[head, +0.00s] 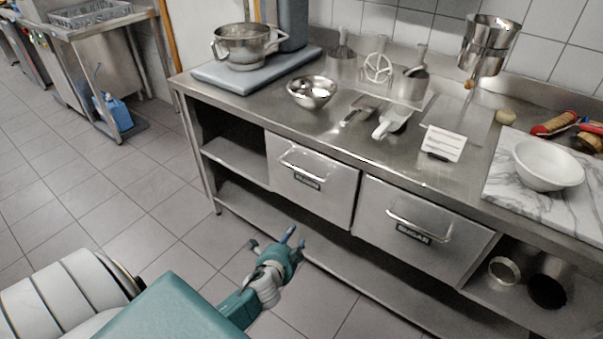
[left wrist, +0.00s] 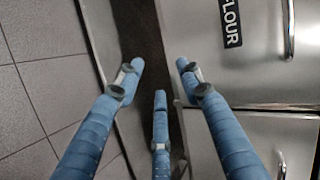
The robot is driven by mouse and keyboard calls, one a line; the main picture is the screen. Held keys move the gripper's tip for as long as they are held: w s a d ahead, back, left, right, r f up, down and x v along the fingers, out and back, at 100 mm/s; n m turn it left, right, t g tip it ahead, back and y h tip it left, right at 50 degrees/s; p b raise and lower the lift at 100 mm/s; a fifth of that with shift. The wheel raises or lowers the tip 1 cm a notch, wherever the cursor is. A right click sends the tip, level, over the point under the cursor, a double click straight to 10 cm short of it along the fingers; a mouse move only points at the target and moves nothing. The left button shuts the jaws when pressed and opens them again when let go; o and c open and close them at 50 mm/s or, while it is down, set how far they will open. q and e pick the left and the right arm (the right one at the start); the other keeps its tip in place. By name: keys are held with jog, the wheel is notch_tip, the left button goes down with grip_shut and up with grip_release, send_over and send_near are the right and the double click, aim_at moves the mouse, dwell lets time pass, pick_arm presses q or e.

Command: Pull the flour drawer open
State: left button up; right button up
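The flour drawer (head: 323,200) is the left steel drawer under the counter, with a dark FLOUR label and a bar handle (head: 301,163). It looks shut, its front near the line of the sugar drawer. My left gripper (head: 276,240) is in front of and below the drawer, apart from the handle. Its blue fingers are spread and empty. In the left wrist view the gripper (left wrist: 160,74) points past the drawer's edge, with the FLOUR label (left wrist: 230,22) at the upper right and the handle (left wrist: 289,32) at the right edge. My right gripper is not in view.
The sugar drawer (head: 420,231) is to the right, with its own handle. A low shelf (head: 345,265) runs beneath both drawers. The steel counter carries a small bowl (head: 312,92), scoops, a card (head: 443,143) and a white bowl (head: 548,165). The tiled floor (head: 150,205) at left is clear.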

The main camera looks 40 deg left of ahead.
pick_arm(q)
jog(key=w+a+r+m+t+y, duration=0.1)
jog(key=w+r+t, duration=0.1)
jog(key=r, duration=0.6)
jog(key=w+a+r+m+t+y, duration=0.1)
jog(key=w+a+r, duration=0.15)
jog(key=r, duration=0.55)
jog(key=x, duration=0.7)
jog(key=d+x, duration=0.1)
jog(key=x, duration=0.2)
jog(key=shift+w+a+f+b, duration=0.2)
jog(key=shift+w+f+b, duration=0.15)
jog(key=shift+w, duration=0.15)
grip_shut()
